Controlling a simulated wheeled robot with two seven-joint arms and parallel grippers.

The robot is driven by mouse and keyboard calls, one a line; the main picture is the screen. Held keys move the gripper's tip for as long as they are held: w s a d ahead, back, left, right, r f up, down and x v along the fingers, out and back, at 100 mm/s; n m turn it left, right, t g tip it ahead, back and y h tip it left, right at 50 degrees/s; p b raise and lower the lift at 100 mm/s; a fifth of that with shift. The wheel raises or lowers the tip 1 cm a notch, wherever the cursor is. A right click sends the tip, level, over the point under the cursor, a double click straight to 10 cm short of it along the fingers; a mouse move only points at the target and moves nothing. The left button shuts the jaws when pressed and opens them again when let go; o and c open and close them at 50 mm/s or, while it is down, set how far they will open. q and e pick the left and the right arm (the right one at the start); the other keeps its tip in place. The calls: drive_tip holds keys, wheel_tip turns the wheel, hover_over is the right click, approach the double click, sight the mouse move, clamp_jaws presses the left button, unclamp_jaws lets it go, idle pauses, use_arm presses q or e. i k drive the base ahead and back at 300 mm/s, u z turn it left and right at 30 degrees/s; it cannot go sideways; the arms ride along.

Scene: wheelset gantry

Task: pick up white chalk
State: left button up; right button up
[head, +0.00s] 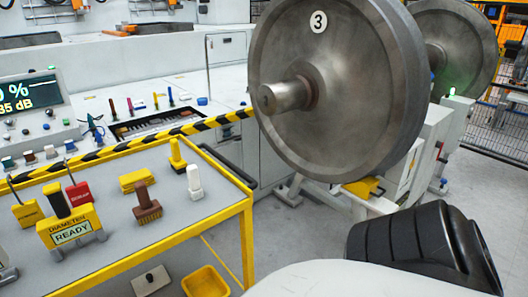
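A short white upright piece (194,181), which looks like the white chalk, stands near the right side of the grey, yellow-edged table (185,226). It has a slightly wider white foot. Nothing touches it, and it is fully visible. Neither of my grippers can be made out in the head view. A black, ribbed part of my own arm shows at the lower right, well apart from the white piece.
Near the white piece are a yellow upright marker (177,154), a yellow block (136,180) and a brown brush (146,205). A yellow READY gauge (70,231) and red stamp (79,193) stand left. A large steel wheel (345,90) rises right. The table's front right is clear.

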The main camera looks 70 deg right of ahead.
sight(196, 192)
drive_tip(key=z, duration=1.1)
drive_tip(key=k, duration=0.5)
drive_tip(key=u, duration=0.8)
drive_tip(key=i, duration=0.85)
drive_tip(key=z, duration=0.7)
